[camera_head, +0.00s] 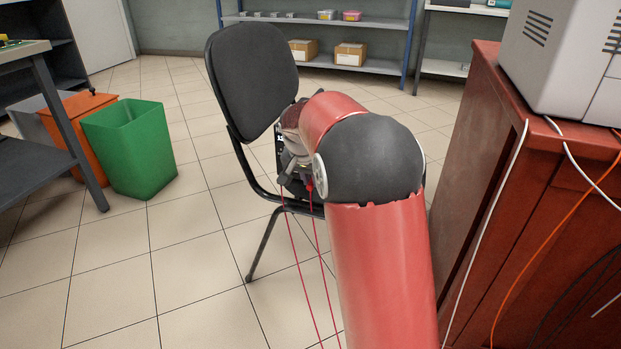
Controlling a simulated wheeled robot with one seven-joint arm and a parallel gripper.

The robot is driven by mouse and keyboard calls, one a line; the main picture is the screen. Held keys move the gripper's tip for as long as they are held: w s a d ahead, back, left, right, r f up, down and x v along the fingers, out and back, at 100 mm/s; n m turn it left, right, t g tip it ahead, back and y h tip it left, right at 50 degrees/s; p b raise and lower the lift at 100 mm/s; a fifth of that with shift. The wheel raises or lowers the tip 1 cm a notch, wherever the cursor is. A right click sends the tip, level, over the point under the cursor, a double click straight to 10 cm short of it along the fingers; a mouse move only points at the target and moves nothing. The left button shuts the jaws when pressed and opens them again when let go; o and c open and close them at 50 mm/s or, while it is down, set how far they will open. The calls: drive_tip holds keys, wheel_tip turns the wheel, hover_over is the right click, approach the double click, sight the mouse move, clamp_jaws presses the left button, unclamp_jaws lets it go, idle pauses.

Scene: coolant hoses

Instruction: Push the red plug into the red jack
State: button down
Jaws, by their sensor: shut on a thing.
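My gripper (296,178) is partly in view at the end of my red arm, in front of the black chair. It is shut on the red plug (309,186), of which only a small red part shows beside the fingers. Two thin red hoses (318,255) hang from the gripper area down to the lower edge of the picture. My arm's dark elbow and red link hide much of the gripper. I do not see the red jack in this view.
A black chair (252,80) stands close behind my gripper. At the right, a red cabinet (480,150) carries a grey machine (560,60) with loose cables hanging down. A green bin (130,148) and an orange bin (78,118) stand left. The tiled floor between is clear.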

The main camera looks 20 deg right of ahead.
drive_tip(key=c, duration=1)
unclamp_jaws()
drive_tip(key=shift+r, duration=0.1)
drive_tip(key=s+a+r, duration=0.1)
drive_tip(key=s+a+r+p, duration=0.1)
drive_tip(key=s+r, duration=0.1)
drive_tip(key=s+a+r, duration=0.1)
drive_tip(key=r, duration=0.1)
drive_tip(key=shift+s+r+p, duration=0.2)
drive_tip(key=shift+p, duration=0.15)
